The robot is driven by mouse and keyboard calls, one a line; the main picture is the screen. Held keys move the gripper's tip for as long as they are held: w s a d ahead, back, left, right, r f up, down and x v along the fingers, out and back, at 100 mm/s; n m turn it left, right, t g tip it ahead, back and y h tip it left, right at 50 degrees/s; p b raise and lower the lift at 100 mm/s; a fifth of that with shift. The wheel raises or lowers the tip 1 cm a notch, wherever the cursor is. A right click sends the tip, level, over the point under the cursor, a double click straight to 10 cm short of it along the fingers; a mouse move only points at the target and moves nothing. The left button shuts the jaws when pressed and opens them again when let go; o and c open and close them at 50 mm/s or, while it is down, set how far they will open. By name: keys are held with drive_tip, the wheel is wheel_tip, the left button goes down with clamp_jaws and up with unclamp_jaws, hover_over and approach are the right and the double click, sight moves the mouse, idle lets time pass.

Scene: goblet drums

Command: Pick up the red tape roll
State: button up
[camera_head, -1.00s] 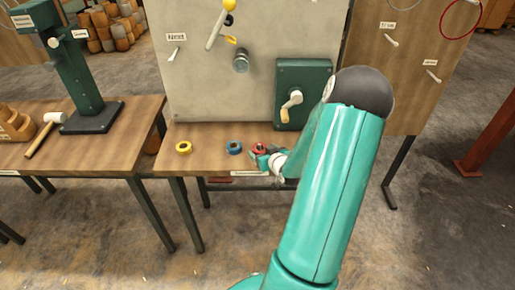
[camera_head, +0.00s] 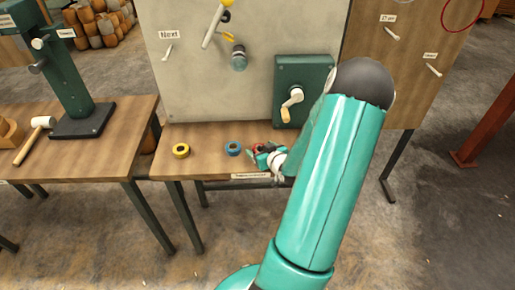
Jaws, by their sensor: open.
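The red tape roll (camera_head: 258,147) lies on the wooden table, at the right end of a row of tape rolls. My gripper (camera_head: 256,154) is open at the roll, reaching in from the right. Its jaws and wrist cover much of the roll. At this size I cannot tell whether the fingers touch it or are around it.
A blue tape roll (camera_head: 233,149) lies just left of the red one, and a yellow tape roll (camera_head: 181,151) farther left. A dark green box with a crank (camera_head: 303,92) and a grey upright panel (camera_head: 200,85) stand behind. Bare wooden table (camera_head: 207,137) shows between the rolls.

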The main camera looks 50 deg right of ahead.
drive_tip(key=shift+w+d+f, duration=0.15)
drive_tip(key=shift+w, duration=0.25)
drive_tip(key=shift+s, duration=0.15)
drive_tip(key=shift+c, duration=1.4)
drive_tip(key=c, duration=0.8)
